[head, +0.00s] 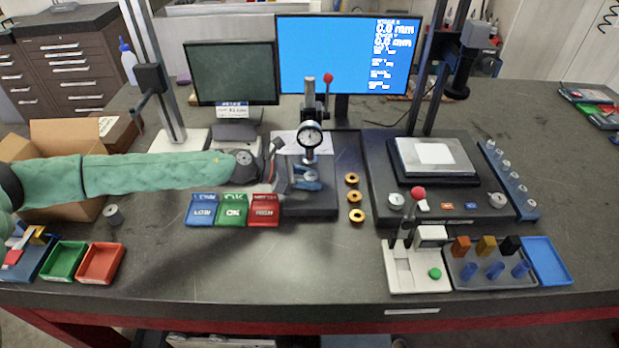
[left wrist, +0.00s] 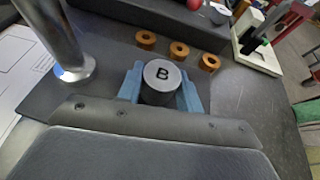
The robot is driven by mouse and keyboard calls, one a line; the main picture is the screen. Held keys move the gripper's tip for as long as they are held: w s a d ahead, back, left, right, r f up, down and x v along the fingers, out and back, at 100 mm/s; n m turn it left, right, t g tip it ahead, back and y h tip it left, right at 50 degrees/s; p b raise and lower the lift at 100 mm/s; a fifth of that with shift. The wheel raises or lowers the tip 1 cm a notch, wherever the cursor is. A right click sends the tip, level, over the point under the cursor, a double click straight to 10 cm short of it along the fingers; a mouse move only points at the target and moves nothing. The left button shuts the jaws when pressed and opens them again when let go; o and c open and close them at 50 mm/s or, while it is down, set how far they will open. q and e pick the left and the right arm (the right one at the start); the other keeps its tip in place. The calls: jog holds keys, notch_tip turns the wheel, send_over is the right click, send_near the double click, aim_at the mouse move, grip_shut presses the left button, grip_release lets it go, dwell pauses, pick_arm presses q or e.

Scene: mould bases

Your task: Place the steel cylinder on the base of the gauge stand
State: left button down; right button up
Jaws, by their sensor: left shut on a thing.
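The steel cylinder (left wrist: 161,75), its top marked B, stands upright between the blue fingers of my left gripper (left wrist: 161,92) in the left wrist view. In the head view my left gripper (head: 306,181) is shut on it, over the dark base (head: 310,211) of the gauge stand, below the dial gauge (head: 309,134). The base also shows in the left wrist view (left wrist: 110,60), beside the stand's shiny post (left wrist: 58,35). Whether the cylinder's underside touches the base is hidden. My right gripper is not in view.
Blue, green and red bins (head: 232,212) stand just left of the base. Several brass rings (head: 352,197) lie to its right. A dark plate with a steel block (head: 434,157) is further right.

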pick_arm(q)
jog(key=shift+f, duration=0.1)
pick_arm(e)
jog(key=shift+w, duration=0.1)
pick_arm(q)
jog(key=c, duration=0.9)
grip_release()
jog(key=shift+c, duration=0.2)
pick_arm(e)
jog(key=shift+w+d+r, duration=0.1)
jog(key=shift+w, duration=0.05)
pick_arm(q)
jog(key=shift+a, duration=0.1)
jog(key=b+v, duration=0.1)
jog(key=v, duration=0.2)
jog(key=shift+a+b, duration=0.2)
jog(key=shift+b, duration=0.2)
jog(key=b+v, duration=0.3)
jog(key=v, duration=0.5)
jog(key=shift+r, duration=0.35)
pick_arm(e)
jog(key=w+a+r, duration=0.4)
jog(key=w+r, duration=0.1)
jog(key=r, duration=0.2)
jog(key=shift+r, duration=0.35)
pick_arm(q)
jog(key=shift+a, duration=0.1)
